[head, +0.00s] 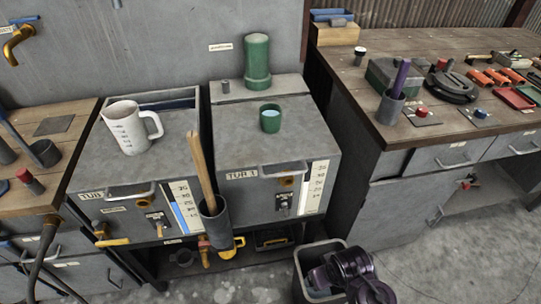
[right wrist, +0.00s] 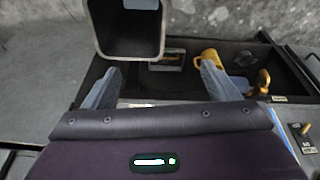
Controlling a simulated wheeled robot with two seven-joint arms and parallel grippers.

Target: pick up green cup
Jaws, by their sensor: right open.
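The green cup (head: 270,118) stands upright on top of the right-hand grey tub (head: 290,146), labelled TUB 1, with pale blue showing inside its rim. A taller green cylinder (head: 257,62) stands behind it on the back ledge. My right arm shows at the bottom of the head view, in front of and well below the cup; its fingertips cannot be made out there. In the right wrist view my right gripper (right wrist: 160,84) is open, with nothing between its two grey-blue fingers. The cup does not show in that view. My left gripper is not in view.
A white measuring jug (head: 131,128) stands on the left tub. A grey bin (head: 303,262) is beside my right arm. A cluttered workbench (head: 340,62) is on the right.

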